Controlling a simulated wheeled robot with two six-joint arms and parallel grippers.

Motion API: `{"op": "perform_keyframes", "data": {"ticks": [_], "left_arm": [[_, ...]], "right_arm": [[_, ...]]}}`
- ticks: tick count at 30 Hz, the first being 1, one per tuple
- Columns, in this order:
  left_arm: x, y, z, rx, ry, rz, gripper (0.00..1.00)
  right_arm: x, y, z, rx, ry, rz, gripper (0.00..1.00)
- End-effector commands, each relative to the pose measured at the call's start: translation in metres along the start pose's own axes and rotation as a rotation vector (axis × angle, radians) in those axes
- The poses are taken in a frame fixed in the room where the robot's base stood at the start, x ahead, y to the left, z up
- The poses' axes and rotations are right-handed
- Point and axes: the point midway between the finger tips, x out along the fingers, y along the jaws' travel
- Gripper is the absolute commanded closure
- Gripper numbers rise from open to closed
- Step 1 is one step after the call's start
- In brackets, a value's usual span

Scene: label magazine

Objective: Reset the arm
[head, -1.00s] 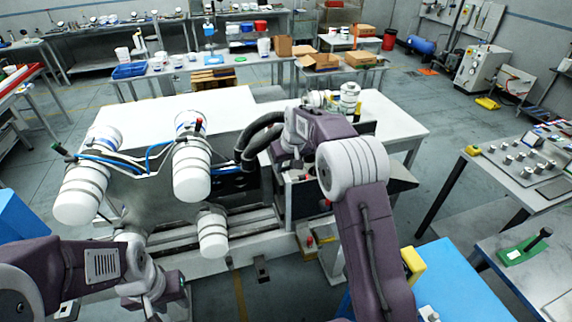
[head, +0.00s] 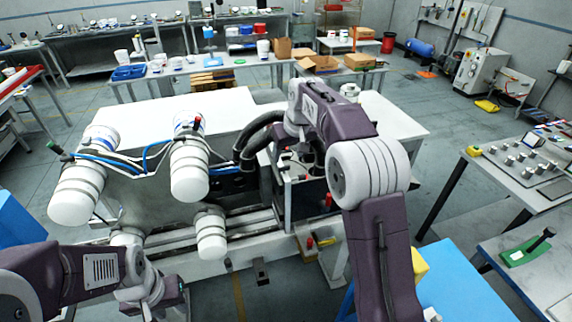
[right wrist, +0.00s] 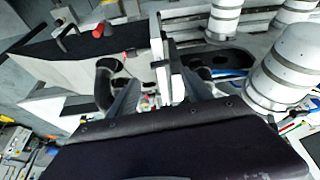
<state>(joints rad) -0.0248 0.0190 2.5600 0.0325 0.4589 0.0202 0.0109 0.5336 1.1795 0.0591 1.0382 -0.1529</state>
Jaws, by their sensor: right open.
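My right gripper (right wrist: 160,95) is open. Its two dark ribbed fingers stand apart over the machine in the right wrist view, with an upright pale plate (right wrist: 165,60) showing between and beyond them; I cannot tell whether they touch it. In the head view my right arm reaches over the dark box-like station (head: 308,200) at the machine's right end, and its jaws are mostly hidden by my own wrist. My left wrist is low at the lower left of the head view, and its jaws cannot be made out. No label magazine can be identified for certain.
White banded cylinders (head: 190,172) with blue hoses stand on the machine to the left. Thick black hoses (head: 258,140) curve beside my right wrist. A white table (head: 170,118) lies behind. A blue-topped table (head: 465,280) and a control panel (head: 515,155) stand at right.

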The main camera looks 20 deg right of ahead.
Motion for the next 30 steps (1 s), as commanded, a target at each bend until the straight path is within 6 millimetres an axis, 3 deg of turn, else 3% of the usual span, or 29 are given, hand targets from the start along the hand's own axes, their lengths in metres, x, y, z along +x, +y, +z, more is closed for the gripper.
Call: {"op": "perform_keyframes", "data": {"ticks": [5,13,17,23,26,30], "left_arm": [[0.003,0.000,0.000,0.000,0.000,0.000,0.64],[0.003,0.000,0.000,0.000,0.000,0.000,0.64],[0.025,-0.001,0.003,0.000,0.000,0.000,0.64],[0.059,-0.001,0.006,0.000,0.000,0.000,0.64],[0.072,-0.001,0.007,0.000,0.000,0.000,0.64],[0.086,-0.002,0.009,0.000,0.000,0.000,0.64]], "right_arm": [[-0.018,0.000,0.000,0.000,0.000,0.000,0.42],[-0.019,0.000,0.000,0.000,-0.002,0.000,0.42],[-0.020,-0.004,0.003,-0.008,0.039,0.003,0.42],[0.017,-0.019,0.100,-0.007,-0.091,-0.013,0.42],[0.044,-0.025,0.162,0.011,-0.158,-0.015,0.42],[0.080,-0.034,0.264,0.050,-0.254,-0.009,0.42]]}}
